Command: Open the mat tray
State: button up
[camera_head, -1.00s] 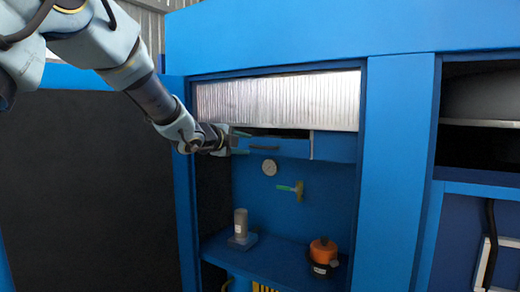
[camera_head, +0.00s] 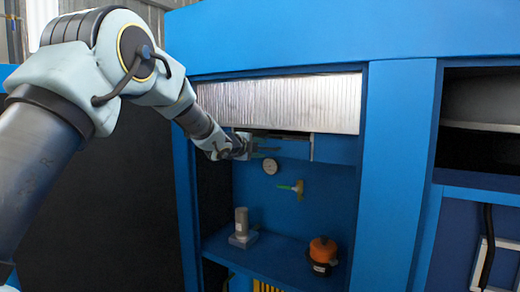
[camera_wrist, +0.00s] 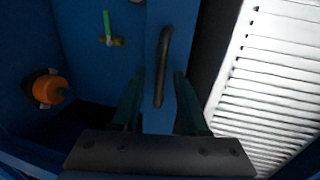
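The mat tray is a shallow blue drawer (camera_head: 297,148) just below the ribbed silver shutter, with a dark gap above its front. In the wrist view its blue front (camera_wrist: 182,22) carries a dark curved bar handle (camera_wrist: 162,62). My gripper (camera_wrist: 158,88) is open. Its two fingers stand apart on either side of the lower end of the handle, with visible space on both sides. In the head view my gripper (camera_head: 264,152) is at the left part of the tray front and mostly hides the handle.
Below are a round gauge (camera_head: 270,167), a brass valve with a green lever (camera_head: 298,188), a grey cylinder on a base (camera_head: 241,225) and an orange-topped item (camera_head: 322,250) on a blue shelf. The silver shutter (camera_head: 280,100) lies just above. A blue post (camera_head: 392,170) stands to the right.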

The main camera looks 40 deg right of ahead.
grip_shut()
dwell(1.2)
